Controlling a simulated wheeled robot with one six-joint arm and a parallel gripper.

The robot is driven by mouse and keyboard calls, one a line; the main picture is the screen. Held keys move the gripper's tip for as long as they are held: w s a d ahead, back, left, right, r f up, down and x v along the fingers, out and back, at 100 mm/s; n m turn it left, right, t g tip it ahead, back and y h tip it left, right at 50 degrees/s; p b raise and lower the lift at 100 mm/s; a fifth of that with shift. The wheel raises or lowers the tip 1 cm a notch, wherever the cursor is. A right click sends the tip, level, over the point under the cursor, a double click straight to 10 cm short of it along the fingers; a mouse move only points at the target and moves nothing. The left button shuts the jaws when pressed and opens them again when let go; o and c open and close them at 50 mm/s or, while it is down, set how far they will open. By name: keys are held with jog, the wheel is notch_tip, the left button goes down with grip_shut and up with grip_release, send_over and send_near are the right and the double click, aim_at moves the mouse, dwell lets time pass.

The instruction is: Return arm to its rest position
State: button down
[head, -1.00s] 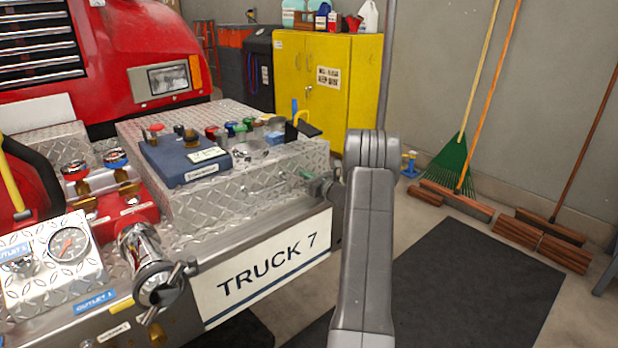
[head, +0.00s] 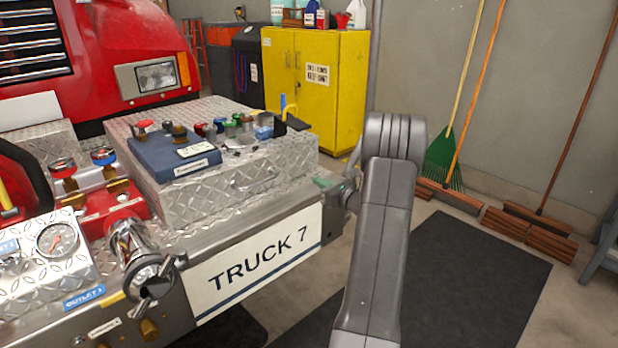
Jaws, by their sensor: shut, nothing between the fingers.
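My arm rises from the bottom of the head view, right of the truck's front bumper. The bumper of the red truck (head: 110,35) carries a white "TRUCK 7" sign (head: 255,262). A chrome outlet (head: 140,260), a gauge (head: 57,241) and red and blue knobs (head: 103,156) sit at its left. My arm hides part of the bumper's right end.
A dark blue case (head: 170,162) and several coloured caps lie on the diamond-plate box (head: 235,185). A yellow cabinet (head: 340,95) stands behind. A green rake (head: 444,160) and brooms (head: 520,222) lean at the right wall. A dark mat (head: 455,290) lies right of my arm.

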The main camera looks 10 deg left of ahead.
aim_at(291, 166)
jog(key=shift+v, duration=0.9)
jog(key=x, duration=1.4)
jog(key=shift+p, duration=0.4)
jog(key=shift+d, duration=0.1)
